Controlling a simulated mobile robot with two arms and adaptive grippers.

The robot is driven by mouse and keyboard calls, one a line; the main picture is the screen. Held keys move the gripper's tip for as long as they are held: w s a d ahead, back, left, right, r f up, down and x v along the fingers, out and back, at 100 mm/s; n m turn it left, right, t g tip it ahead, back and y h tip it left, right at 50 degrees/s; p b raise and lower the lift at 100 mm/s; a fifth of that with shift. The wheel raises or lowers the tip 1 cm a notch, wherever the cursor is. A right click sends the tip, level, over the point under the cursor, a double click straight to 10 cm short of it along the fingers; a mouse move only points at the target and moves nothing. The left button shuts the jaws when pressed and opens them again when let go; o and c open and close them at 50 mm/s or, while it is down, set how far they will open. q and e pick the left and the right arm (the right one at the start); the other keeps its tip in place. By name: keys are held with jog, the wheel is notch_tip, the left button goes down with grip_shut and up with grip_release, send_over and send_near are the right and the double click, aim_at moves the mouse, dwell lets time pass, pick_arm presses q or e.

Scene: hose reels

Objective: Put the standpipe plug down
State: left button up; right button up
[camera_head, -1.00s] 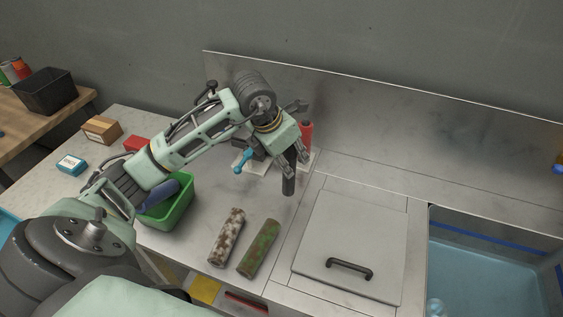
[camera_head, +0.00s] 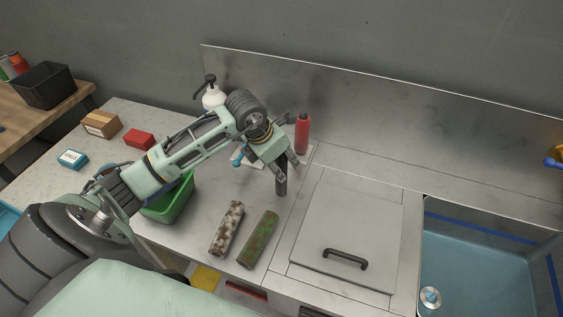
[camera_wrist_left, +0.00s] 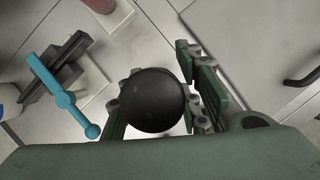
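The standpipe plug (camera_head: 281,187) is a dark upright cylinder over the steel counter, left of the square lid. My left gripper (camera_head: 284,164) points down with its fingers on either side of the plug's upper part, shut on it. In the left wrist view the plug's round black end (camera_wrist_left: 151,100) fills the space between the fingers. Its lower end is at or just above the counter; I cannot tell whether it touches. My right gripper is not in view.
Two mottled tubes (camera_head: 227,229) (camera_head: 259,240) lie in front. A green bin (camera_head: 174,207) stands left, a red bottle (camera_head: 302,134) behind, and a blue-handled thing (camera_wrist_left: 64,97) beside the gripper. The lid (camera_head: 345,232) and sink (camera_head: 480,262) are right.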

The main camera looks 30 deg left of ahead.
pick_arm(q)
jog(key=shift+o, duration=1.1)
jog(key=shift+r, duration=0.25)
jog(key=b+v, duration=0.2)
jog(key=v, duration=0.9)
jog(key=shift+r+b, duration=0.35)
jog(key=shift+s, duration=0.15)
